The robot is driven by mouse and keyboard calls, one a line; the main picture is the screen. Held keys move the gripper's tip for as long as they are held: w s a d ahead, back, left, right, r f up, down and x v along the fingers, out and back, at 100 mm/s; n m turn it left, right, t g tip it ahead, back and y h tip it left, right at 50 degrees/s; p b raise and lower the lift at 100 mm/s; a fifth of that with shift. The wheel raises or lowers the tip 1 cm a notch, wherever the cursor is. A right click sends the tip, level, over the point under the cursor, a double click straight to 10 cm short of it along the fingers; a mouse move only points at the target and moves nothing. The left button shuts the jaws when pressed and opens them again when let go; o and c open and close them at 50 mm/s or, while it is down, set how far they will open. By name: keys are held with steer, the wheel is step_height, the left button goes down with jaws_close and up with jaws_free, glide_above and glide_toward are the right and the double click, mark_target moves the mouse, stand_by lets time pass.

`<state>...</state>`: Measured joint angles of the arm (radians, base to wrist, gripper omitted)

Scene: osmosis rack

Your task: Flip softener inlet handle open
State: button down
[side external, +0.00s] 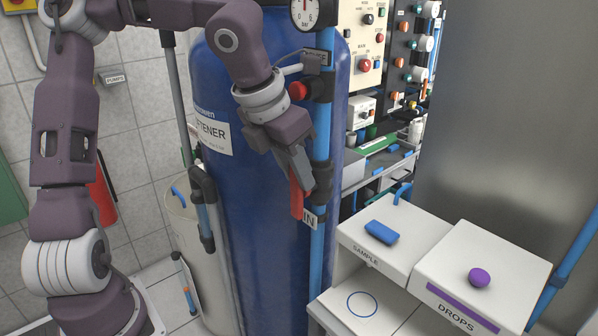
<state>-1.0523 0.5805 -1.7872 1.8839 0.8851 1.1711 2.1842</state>
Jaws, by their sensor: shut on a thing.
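The softener is a tall dark blue tank (262,230) with a white label ending in "TENER". A light blue vertical pipe (322,140) runs down its right side. A red lever handle (296,201) hangs down beside this pipe, just above a small tag reading "IN" (309,218). My gripper (302,181) points downward and is shut on the upper part of the red handle. The fingers hide the handle's top and the valve body behind it.
A red knob (298,90) and a pressure gauge (306,12) sit higher on the pipe. A white "SAMPLE" box (358,254) with a blue block (381,232) and a "DROPS" box (520,262) with a purple knob (479,278) stand at lower right. A control panel (362,45) is behind.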

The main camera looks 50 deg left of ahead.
steer(key=c, duration=1.2)
jaws_free()
steer(key=s+r, duration=0.2)
steer(key=s, duration=1.1)
steer(key=shift+s+a+r, duration=0.15)
steer(key=shift+a+r, duration=0.1)
steer(key=shift+r, duration=0.15)
